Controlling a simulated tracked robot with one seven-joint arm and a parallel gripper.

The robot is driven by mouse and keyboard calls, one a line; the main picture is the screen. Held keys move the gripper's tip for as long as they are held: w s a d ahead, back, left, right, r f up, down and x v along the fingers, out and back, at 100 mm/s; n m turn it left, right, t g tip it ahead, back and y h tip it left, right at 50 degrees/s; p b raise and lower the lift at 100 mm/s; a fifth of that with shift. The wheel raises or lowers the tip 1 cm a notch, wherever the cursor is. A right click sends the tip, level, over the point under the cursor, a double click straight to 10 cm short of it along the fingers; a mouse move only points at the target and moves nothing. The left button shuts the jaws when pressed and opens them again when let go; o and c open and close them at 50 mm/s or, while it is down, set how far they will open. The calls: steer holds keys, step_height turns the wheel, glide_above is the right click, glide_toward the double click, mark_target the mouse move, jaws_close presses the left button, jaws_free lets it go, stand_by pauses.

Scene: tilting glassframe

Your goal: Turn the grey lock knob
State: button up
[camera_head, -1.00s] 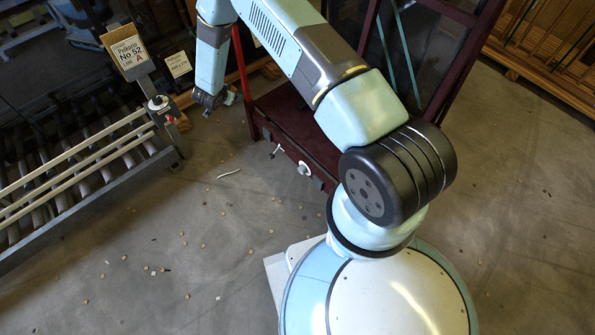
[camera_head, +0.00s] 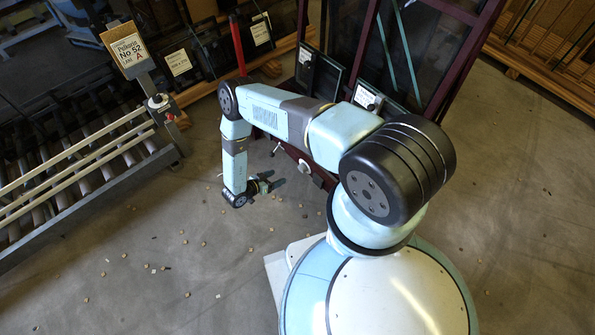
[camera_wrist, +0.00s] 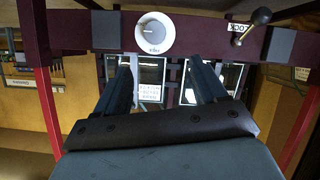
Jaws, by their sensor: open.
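A whitish-grey round knob (camera_wrist: 155,33) with a pointer mark and small unreadable lettering sits on the dark red beam. In the head view, the knob (camera_head: 304,166) is on the frame's lower front beam. Beside it is a lever (camera_wrist: 251,26) with a dark ball end, next to a white label that seems to read LOCK upside down. The lever also shows in the head view (camera_head: 276,148). My gripper (camera_wrist: 162,60) is open and empty, its fingers pointing towards the beam, apart from the knob. In the head view my gripper (camera_head: 276,178) is in front of the beam.
The dark red frame (camera_head: 368,45) holds leaning glass panels (camera_head: 318,75). A roller conveyor (camera_head: 85,180) with a post and sign (camera_head: 127,48) stands at the left. Small debris lies on the otherwise open floor in front.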

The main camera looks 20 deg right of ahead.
mark_target(301, 169)
steer(key=x, duration=0.9)
steer(key=s+x, duration=0.1)
steer(key=x, duration=0.4)
steer(key=shift+d+f, duration=0.1)
steer(key=shift+c, duration=0.4)
steer(key=c, duration=0.9)
steer(key=shift+a, duration=0.3)
steer(key=shift+c, duration=0.4)
steer(key=shift+d, duration=0.3)
steer(key=shift+d, duration=0.1)
